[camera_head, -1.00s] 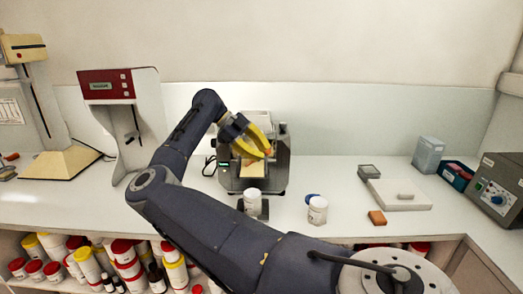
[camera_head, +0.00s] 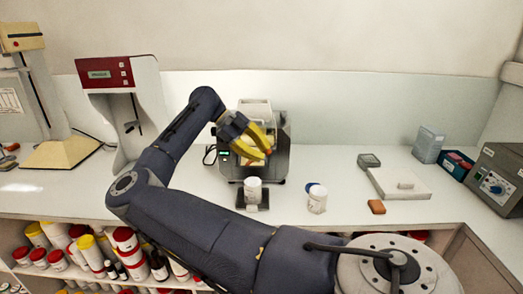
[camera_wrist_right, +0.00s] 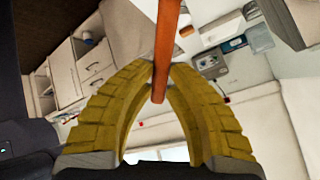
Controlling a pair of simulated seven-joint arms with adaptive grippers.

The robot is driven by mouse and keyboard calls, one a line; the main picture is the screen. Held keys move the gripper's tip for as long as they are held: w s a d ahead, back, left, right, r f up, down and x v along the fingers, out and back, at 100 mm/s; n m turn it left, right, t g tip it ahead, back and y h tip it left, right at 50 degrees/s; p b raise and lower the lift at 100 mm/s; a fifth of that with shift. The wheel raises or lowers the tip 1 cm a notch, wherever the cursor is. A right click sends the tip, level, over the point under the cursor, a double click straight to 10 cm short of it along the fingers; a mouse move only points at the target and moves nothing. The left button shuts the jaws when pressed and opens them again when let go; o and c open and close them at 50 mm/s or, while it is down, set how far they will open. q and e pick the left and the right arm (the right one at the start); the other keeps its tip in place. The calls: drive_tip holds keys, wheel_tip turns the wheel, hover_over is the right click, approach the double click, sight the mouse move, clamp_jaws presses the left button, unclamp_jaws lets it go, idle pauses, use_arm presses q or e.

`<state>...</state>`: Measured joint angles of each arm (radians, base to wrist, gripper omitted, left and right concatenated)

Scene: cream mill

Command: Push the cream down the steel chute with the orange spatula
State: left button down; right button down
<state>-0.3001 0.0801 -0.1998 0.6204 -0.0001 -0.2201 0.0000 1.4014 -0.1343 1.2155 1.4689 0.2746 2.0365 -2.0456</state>
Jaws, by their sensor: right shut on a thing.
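My right gripper (camera_head: 264,147) has yellow fingers and is over the top of the mill (camera_head: 280,152), a grey steel machine in the middle of the counter. In the right wrist view, the gripper (camera_wrist_right: 160,75) is shut on the orange spatula (camera_wrist_right: 165,40), whose shaft passes between the fingertips. In the head view the fingers and arm hide most of the spatula and part of the mill's top. The steel chute and any cream in it cannot be made out. A white jar (camera_head: 253,190) stands at the foot of the mill. My left gripper is not in view.
A second white jar (camera_head: 317,199) stands right of the mill, with a blue lid (camera_head: 311,187) behind it. An orange-brown block (camera_head: 376,207) and a white slab (camera_head: 400,184) lie further right. A red-topped device (camera_head: 110,75) stands left.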

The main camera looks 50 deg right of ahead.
drive_tip(key=shift+w, duration=0.1)
drive_tip(key=d+r, duration=0.2)
drive_tip(key=d, duration=0.5)
drive_tip(key=shift+s+r, duration=0.15)
drive_tip(key=shift+s, duration=0.05)
idle(1.2)
drive_tip(key=s+a+f, duration=0.2)
drive_tip(key=s+a, duration=0.1)
drive_tip(key=a, duration=0.1)
drive_tip(key=shift+a+f, duration=0.2)
drive_tip(key=shift+a, duration=0.1)
idle(0.5)
drive_tip(key=shift+d, duration=0.1)
drive_tip(key=shift+w+d+r, duration=0.4)
drive_tip(key=shift+w+d, duration=0.1)
drive_tip(key=shift+d, duration=0.25)
drive_tip(key=shift+w+d+r, duration=0.45)
drive_tip(key=shift+w+d, duration=0.1)
drive_tip(key=shift+d, duration=0.15)
drive_tip(key=shift+w+d+r, duration=0.4)
drive_tip(key=shift+w+d, duration=0.1)
drive_tip(key=shift+d, duration=0.25)
